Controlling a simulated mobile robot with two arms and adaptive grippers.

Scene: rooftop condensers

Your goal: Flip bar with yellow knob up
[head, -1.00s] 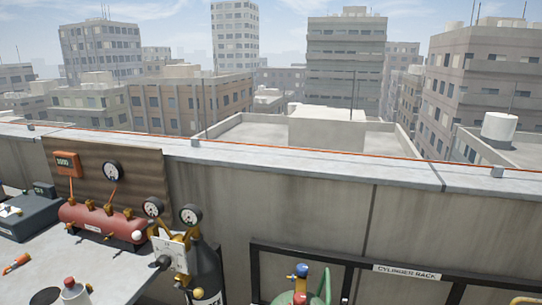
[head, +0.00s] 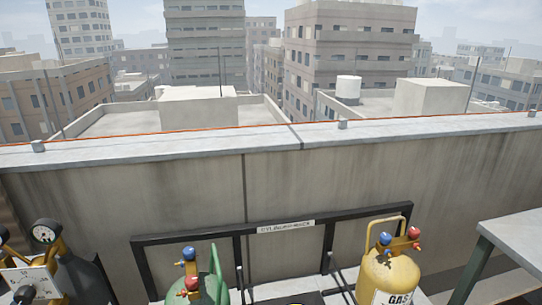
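I cannot make out a bar with a yellow knob in the head view. Neither of my grippers is in view.
A black cylinder rack (head: 190,237) stands along the parapet (head: 340,185). A green cylinder (head: 208,288) and a yellow gas cylinder (head: 392,275) stand there, both with red and blue knobs. A dark cylinder (head: 82,278) with gauges is at left; a table (head: 520,240) is at right.

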